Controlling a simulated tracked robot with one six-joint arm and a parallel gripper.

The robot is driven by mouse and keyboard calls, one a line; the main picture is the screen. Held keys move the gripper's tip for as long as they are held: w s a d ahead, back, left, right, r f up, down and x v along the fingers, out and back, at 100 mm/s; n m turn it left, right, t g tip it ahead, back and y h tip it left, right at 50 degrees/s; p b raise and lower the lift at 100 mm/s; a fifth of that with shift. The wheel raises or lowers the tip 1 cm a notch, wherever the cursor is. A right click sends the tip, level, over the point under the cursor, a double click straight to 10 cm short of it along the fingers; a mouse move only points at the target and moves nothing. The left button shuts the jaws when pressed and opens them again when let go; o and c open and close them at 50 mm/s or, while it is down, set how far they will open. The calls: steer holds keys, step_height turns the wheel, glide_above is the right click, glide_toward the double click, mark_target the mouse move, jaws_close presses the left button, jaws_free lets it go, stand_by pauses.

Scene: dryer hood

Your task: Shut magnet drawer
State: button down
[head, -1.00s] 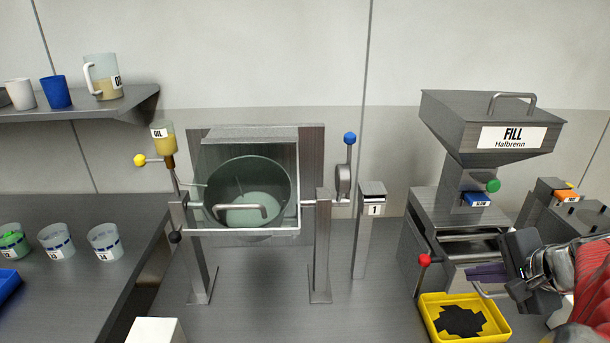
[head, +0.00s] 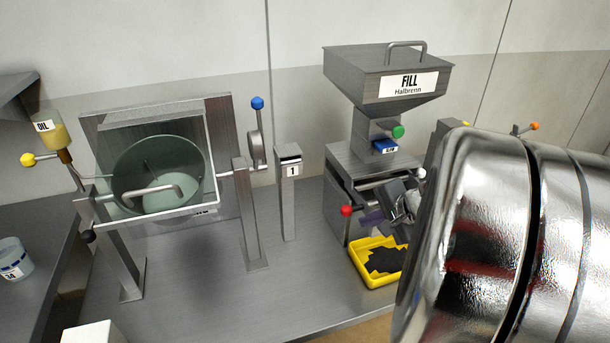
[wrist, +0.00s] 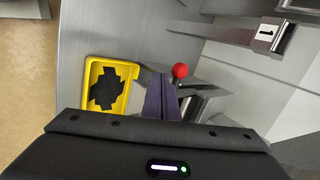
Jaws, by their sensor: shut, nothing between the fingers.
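The filling machine (head: 345,165) with the "FILL Halbrenn" hopper (head: 385,80) stands at the right of the bench in the head view. Its lower front holds the drawer area, mostly hidden behind my arm and gripper, so I cannot tell how far the magnet drawer stands out. In the wrist view a grey metal box-like part (wrist: 207,103) shows just right of my fingers. My gripper (head: 372,218) is low in front of the machine, with its purple fingers shut and empty. In the wrist view the fingers (wrist: 161,90) point towards the machine beside a red knob (wrist: 180,71).
A yellow tray (head: 375,282) with a dark piece in it lies just below my gripper. The red-knobbed lever (head: 346,210) is close to the fingers. Post 1 (head: 288,190) and the tilting drum (head: 160,175) stand left, with bare bench between.

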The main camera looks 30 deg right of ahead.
steer(key=w, duration=0.4)
steer(key=shift+d+f, duration=0.1)
steer(key=shift+f, duration=0.25)
steer(key=w+d, duration=0.2)
steer(key=w, duration=0.9)
steer(key=shift+w+d, duration=0.2)
steer(key=shift+d, duration=0.1)
steer(key=shift+r, duration=0.1)
